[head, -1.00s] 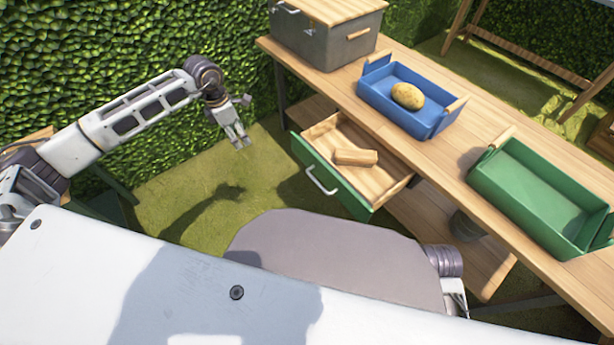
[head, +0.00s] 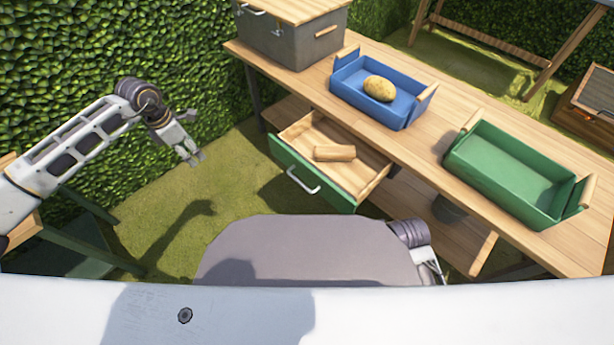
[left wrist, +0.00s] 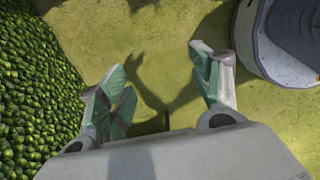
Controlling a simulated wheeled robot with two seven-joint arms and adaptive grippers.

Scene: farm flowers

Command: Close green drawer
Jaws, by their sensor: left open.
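The green drawer (head: 312,187) is pulled out under the wooden table in the head view. Its green front has a pale bar handle (head: 303,181), and a wooden block (head: 334,153) lies inside it. My left gripper (head: 196,158) hangs in the air to the left of the drawer, apart from it. In the left wrist view the left gripper (left wrist: 164,88) is open, with nothing between its fingers. My right arm shows only in part at the lower right of the head view, and its fingers are not clear.
On the table (head: 420,145) stand a grey box (head: 290,40), a blue crate (head: 397,112) holding a potato (head: 380,88), and a green crate (head: 500,185). A hedge (head: 60,60) rises behind my left arm. Open grass lies between the left gripper and the drawer.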

